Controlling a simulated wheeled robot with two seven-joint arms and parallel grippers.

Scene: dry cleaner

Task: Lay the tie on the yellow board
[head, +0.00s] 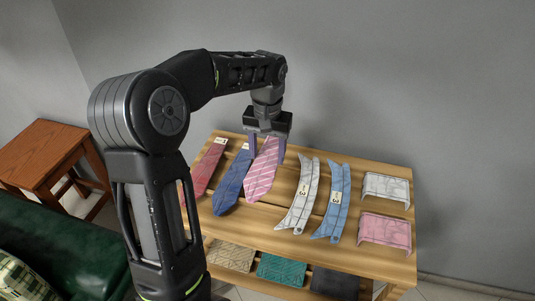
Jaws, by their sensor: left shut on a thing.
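My left gripper (268,154) is shut on the upper end of a pink tie with pale stripes (261,182). The tie's wide end points down toward the front of the wooden stand; I cannot tell whether it touches the top. A dark blue tie (230,187) lies just to its left, and a red tie (207,168) lies left of that, partly behind my arm. I see no clearly yellow board in this view. My right gripper is out of view.
On the wooden stand (272,225), white (300,200) and blue (335,205) collar-like pieces lie right of the ties, then white (387,188) and pink (384,231) cuff-like pieces. Tan (230,255), teal (281,270) and dark (335,283) items lie below. A green sofa (60,245) is left.

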